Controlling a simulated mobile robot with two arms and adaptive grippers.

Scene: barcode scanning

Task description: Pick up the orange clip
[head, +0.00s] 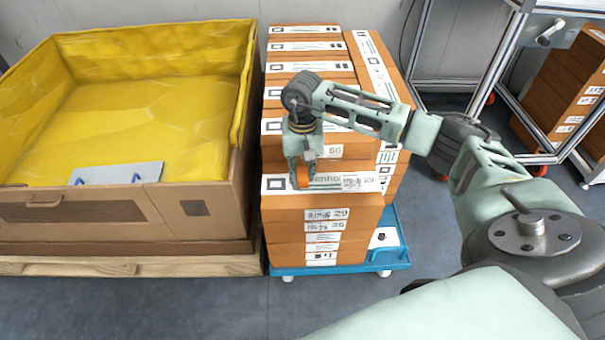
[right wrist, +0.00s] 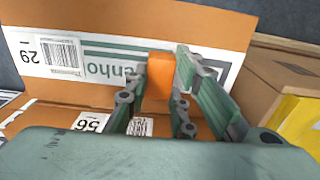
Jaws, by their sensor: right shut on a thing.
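The orange clip (right wrist: 159,77) is a small orange block between the fingers of my right gripper (right wrist: 158,95) in the right wrist view. The right gripper is shut on it. In the head view the right gripper (head: 302,172) points down over the front of the box stack, and a bit of the orange clip (head: 303,176) shows at its fingertips. The clip is against or just above the white label of the front top box (head: 282,208); I cannot tell whether it touches. My left gripper is not in view.
Several orange-brown boxes with white labels stand stacked on a blue wheeled dolly (head: 396,254). A large cardboard crate (head: 110,221) lined with yellow stands at left on a wooden pallet (head: 130,265). A metal-framed cart with boxes (head: 560,100) stands at right. Grey floor is clear in front.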

